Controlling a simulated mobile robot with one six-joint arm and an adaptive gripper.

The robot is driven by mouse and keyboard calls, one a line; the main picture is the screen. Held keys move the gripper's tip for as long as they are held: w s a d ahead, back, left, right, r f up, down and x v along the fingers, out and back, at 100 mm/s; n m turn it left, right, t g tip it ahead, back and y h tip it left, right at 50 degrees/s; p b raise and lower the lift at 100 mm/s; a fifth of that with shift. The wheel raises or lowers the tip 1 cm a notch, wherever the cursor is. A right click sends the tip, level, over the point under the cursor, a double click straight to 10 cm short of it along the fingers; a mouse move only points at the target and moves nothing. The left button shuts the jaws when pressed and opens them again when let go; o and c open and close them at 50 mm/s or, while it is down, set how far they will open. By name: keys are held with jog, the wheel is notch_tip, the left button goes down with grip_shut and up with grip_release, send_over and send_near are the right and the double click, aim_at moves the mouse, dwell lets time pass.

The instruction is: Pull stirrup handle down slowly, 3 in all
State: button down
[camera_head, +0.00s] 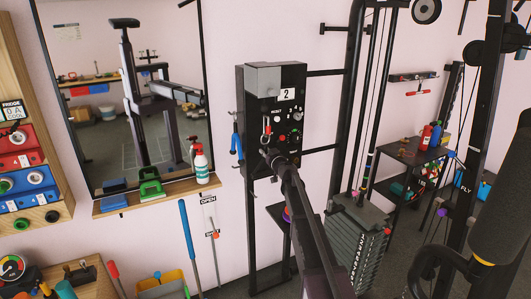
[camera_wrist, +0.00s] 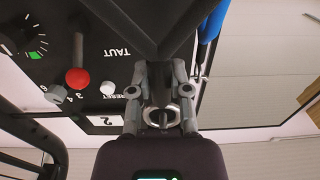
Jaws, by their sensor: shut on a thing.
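The black machine box (camera_head: 262,82) stands against the wall in the head view, with a white plate (camera_head: 287,94) showing 2. In the wrist view, my gripper (camera_wrist: 158,90) is closed at the apex of a dark V-shaped piece (camera_wrist: 115,22), which looks like the stirrup handle. A metal ring (camera_wrist: 160,116) shows between the fingers. My arm hides the handle in the head view, and its lower part is out of the wrist view.
A red knob (camera_wrist: 77,77) and a dial (camera_wrist: 22,38) sit on the panel beside my gripper. A blue handle (camera_head: 236,144) hangs on the box's left side. A weight stack (camera_head: 357,238) stands to the right, and a mirror (camera_head: 120,100) to the left.

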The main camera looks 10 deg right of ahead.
aim_at(266, 172)
jog(key=shift+f, duration=0.2)
jog(key=shift+f+b, duration=2.35)
jog(key=shift+f+b, duration=1.15)
jog(key=shift+b, duration=0.05)
jog(key=shift+f+b, duration=1.15)
